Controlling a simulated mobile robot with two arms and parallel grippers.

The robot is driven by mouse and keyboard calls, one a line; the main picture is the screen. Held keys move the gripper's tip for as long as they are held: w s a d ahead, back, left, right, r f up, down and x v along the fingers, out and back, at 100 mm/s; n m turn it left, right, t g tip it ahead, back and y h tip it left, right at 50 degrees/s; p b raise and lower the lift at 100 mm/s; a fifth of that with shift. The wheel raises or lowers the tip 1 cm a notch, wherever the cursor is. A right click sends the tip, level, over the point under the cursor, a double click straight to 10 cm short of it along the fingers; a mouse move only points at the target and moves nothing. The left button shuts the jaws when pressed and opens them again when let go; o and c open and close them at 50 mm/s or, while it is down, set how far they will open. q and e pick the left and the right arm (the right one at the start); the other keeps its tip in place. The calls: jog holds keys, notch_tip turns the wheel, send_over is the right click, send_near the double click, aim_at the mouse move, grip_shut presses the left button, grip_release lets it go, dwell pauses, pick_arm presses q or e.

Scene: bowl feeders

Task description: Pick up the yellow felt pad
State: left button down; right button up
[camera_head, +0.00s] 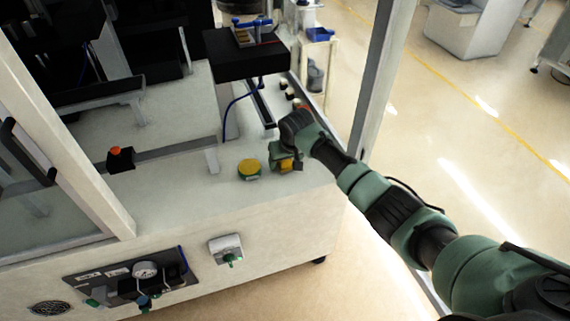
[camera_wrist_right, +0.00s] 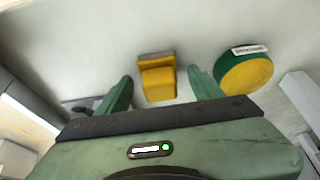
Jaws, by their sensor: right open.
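A small blocky yellow piece, which looks like the yellow felt pad (camera_wrist_right: 158,82), has a grey-brown strip along its far edge. In the right wrist view it lies between the open fingers of my right gripper (camera_wrist_right: 160,77), with a gap on each side. In the head view my right gripper (camera_head: 284,156) is low over the white worktop and partly hides the yellow pad (camera_head: 287,164). Whether the fingers reach down to the pad's level is hard to tell. My left gripper is not in view.
A round green tin with a yellow top (camera_head: 249,169) stands just left of the gripper; it shows close to the right finger in the wrist view (camera_wrist_right: 245,70). A metal rail with a red-topped black box (camera_head: 120,158) is further left. A frame post (camera_head: 378,80) rises at the right.

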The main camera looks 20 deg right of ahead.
grip_shut()
jog(key=shift+r, duration=0.15)
notch_tip(320, 180, up, 20)
dwell(0.4)
jog(key=c, duration=0.9)
grip_release()
jog(key=shift+c, duration=0.2)
jog(key=c, duration=0.3)
